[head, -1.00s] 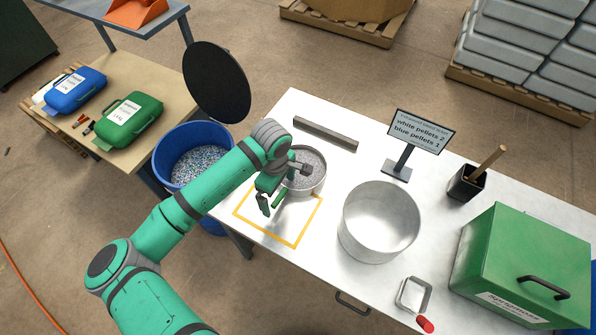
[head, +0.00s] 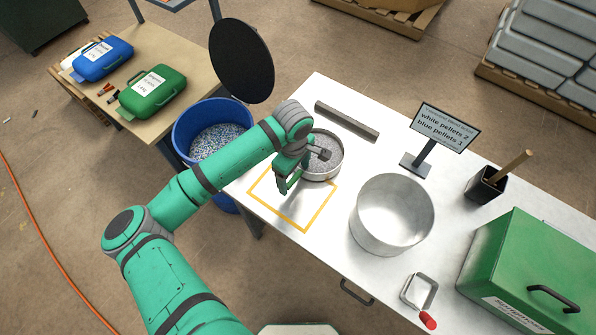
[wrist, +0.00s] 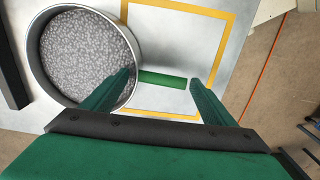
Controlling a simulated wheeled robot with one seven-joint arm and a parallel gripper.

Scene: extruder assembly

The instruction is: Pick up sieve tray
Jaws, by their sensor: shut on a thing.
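The sieve tray (head: 322,157) is a round metal pan with a speckled grey floor and a short green handle. It is on the white table at the upper edge of the yellow outline, and appears level. In the wrist view the tray (wrist: 82,55) is at upper left, with its green handle (wrist: 163,79) between my fingertips. My gripper (head: 289,183) is at the handle, with its fingers (wrist: 165,80) on either side. The left finger covers part of the tray's rim. In the head view my wrist hides part of the tray's left side.
A large metal pot (head: 392,214) stands right of the tray, and a grey bar (head: 346,121) lies behind it. A sign (head: 443,130) stands at the back. A blue bin (head: 184,147) is beyond the table's left edge.

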